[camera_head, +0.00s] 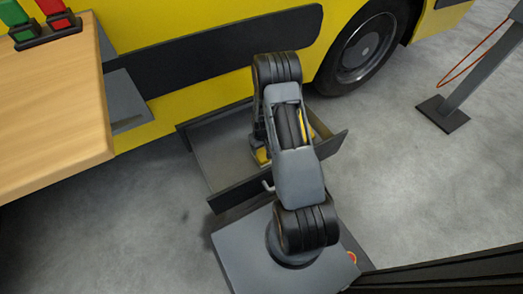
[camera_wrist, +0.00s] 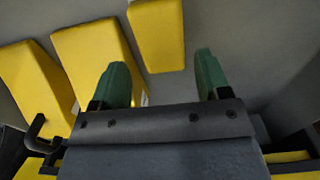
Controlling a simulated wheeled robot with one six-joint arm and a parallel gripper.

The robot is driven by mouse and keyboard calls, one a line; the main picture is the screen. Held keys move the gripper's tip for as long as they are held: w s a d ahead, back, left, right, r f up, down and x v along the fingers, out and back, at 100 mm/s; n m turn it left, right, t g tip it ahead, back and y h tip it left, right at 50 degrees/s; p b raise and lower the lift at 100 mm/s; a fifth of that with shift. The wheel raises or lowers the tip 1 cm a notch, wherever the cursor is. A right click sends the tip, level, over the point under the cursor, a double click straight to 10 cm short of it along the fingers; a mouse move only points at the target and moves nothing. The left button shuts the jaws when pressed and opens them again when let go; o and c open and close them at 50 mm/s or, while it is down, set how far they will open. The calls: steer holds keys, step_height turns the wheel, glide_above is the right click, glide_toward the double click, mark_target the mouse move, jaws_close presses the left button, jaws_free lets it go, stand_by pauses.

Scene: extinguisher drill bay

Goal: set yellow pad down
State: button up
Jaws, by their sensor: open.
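Several yellow pads show in the wrist view: one (camera_wrist: 157,35) just beyond my fingertips, one (camera_wrist: 88,50) to its left, and one (camera_wrist: 32,82) at the far left. The pictures do not show which of them the task means. They lie on a grey surface that looks like the drawer's floor. My gripper (camera_wrist: 161,62) has green fingers, spread apart with nothing between them. In the head view, my arm reaches over the open drawer (camera_head: 260,187) and hides much of its inside and my gripper. A bit of yellow (camera_head: 261,156) shows beside my arm.
The drawer stands out from a yellow vehicle (camera_head: 160,125) with a black wheel (camera_head: 360,48). A post (camera_head: 470,80) stands at right. Grey floor around is clear.

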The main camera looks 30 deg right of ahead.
step_height(320, 180, up, 6)
steer(key=p, duration=0.2)
step_height(320, 180, up, 17)
steer(key=t, duration=0.1)
glide_above(262, 154)
steer(key=s+a, duration=0.2)
steer(key=a, duration=0.3)
steer(key=s+a+r, duration=0.3)
steer(key=s+r, duration=0.3)
steer(key=r, duration=0.1)
steer(key=s+a+r+t, duration=0.1)
steer(key=s+a+r, duration=0.3)
steer(key=s+r, duration=0.2)
steer(key=shift+s+a+r+t, duration=0.15)
steer(key=shift+s+r+t, duration=0.2)
steer(key=shift+s, duration=0.25)
